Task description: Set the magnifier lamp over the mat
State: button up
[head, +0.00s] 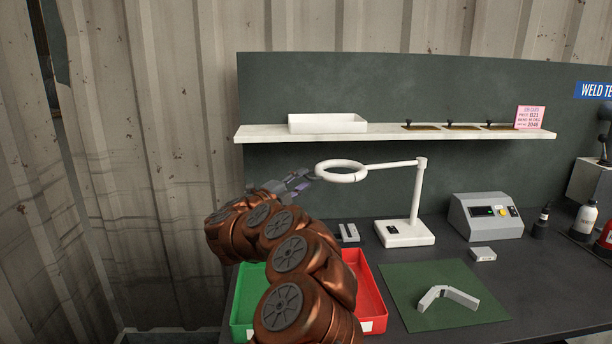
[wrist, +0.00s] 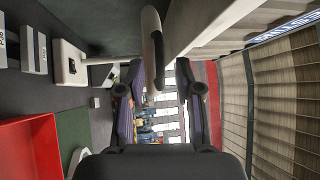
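The white magnifier lamp (head: 341,172) stands at the back of the bench, its base (head: 404,235) behind the green mat (head: 400,290). Its arm points left, so the ring head is left of the mat, not over it. My gripper (head: 299,182) is at the ring's left side. In the wrist view my gripper (wrist: 158,95) is open, and the ring (wrist: 152,45) shows edge-on, reaching into the gap between the fingers, nearer the left one. I cannot tell whether a finger touches it. The mat also shows in the wrist view (wrist: 73,128), partly hidden.
A grey angled piece (head: 447,297) lies on the mat. Green (head: 246,290) and red (head: 372,285) bins stand left of it, partly behind my arm. A shelf (head: 390,133) runs above the lamp. A grey control box (head: 486,216) and bottles stand right.

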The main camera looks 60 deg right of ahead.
jog(key=shift+x, duration=1.45)
grip_shut()
